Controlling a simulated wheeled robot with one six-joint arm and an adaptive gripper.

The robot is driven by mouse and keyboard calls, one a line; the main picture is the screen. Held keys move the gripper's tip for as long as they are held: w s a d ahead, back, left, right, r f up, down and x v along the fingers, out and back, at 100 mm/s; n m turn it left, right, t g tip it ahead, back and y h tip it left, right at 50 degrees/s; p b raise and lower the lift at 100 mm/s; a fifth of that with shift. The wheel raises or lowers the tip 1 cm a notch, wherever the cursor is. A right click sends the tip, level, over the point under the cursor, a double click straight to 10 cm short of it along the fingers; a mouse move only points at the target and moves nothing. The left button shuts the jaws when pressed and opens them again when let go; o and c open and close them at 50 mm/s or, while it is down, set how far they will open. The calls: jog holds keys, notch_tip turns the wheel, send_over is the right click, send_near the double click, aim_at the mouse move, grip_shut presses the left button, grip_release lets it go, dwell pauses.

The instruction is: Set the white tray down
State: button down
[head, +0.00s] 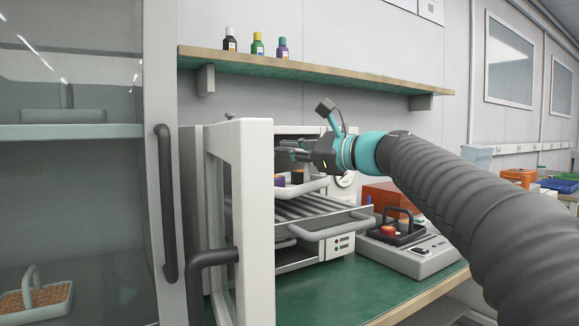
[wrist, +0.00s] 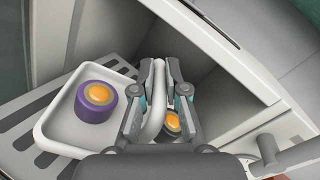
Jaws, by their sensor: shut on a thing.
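The white tray (head: 312,188) is at the oven-like cabinet's opening, over the pulled-out slotted rack (head: 305,207). It also shows in the wrist view (wrist: 57,133), with its upright handle (wrist: 154,100) between my fingers. A purple jar with an orange top (wrist: 96,101) stands in the tray left of the handle; a dark jar with an orange top (wrist: 173,124) is right of it, partly hidden by a finger. My gripper (wrist: 159,68) is shut on the handle; in the head view my gripper (head: 287,149) is just above the tray. I cannot tell whether the tray touches the rack.
The cabinet's open door (head: 257,220) stands left of the rack. A device holding a black carrier (head: 400,236) is on the green bench at right, near an orange box (head: 385,193). A shelf (head: 320,70) with several bottles is above. The bench front (head: 340,290) is clear.

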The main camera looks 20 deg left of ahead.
notch_tip(320, 180, down, 3)
jog(key=shift+f+b, duration=0.2)
jog(key=shift+b, duration=0.35)
jog(key=c, duration=1.2)
grip_release()
jog(key=b+v, duration=0.1)
jog(key=v, duration=1.1)
